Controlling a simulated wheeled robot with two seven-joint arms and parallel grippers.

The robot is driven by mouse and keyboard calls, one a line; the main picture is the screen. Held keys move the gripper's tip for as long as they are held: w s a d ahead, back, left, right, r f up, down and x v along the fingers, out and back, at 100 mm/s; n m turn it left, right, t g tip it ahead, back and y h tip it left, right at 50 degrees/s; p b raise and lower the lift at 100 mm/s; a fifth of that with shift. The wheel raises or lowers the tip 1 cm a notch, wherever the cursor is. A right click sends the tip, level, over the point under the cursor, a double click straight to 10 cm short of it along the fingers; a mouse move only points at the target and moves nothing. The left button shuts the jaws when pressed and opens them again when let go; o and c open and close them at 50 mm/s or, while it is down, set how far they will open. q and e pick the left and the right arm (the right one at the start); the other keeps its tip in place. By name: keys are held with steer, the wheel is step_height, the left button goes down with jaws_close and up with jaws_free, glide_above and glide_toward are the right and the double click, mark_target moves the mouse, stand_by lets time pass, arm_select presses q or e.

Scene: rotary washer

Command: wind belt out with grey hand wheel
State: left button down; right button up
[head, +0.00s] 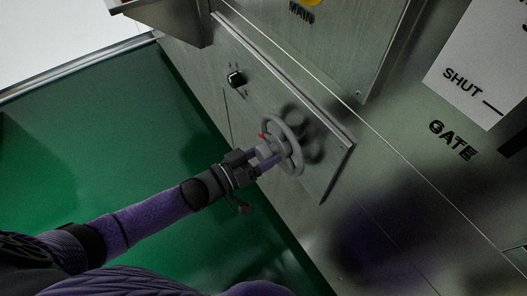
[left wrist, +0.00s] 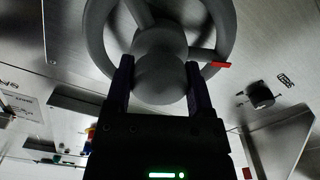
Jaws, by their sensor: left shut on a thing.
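In the left wrist view the wheel's rim (left wrist: 96,30) arches at the top, and the red mark (left wrist: 219,65) is to the right of the hub. My left gripper (head: 264,156) reaches in from the lower left and is shut on the wheel's hub (left wrist: 160,77), one finger on each side of it. The belt is not in view. My right gripper is not in view.
A black knob (head: 236,78) sits on the same panel, up and left of the wheel. A raised metal edge (head: 285,80) runs above the panel. A white sign (head: 482,75) reading SHUT and the word GATE are at the right. Green floor (head: 110,150) is open at the left.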

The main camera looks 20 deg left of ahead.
arm_select(q)
steer(key=n, duration=0.4)
steer(key=shift+n, duration=0.3)
steer(key=n, duration=0.2)
steer(key=shift+n, duration=1.1)
jaws_free()
steer(key=p+v, duration=0.2)
steer(key=v, duration=0.8)
steer(key=shift+p, duration=0.3)
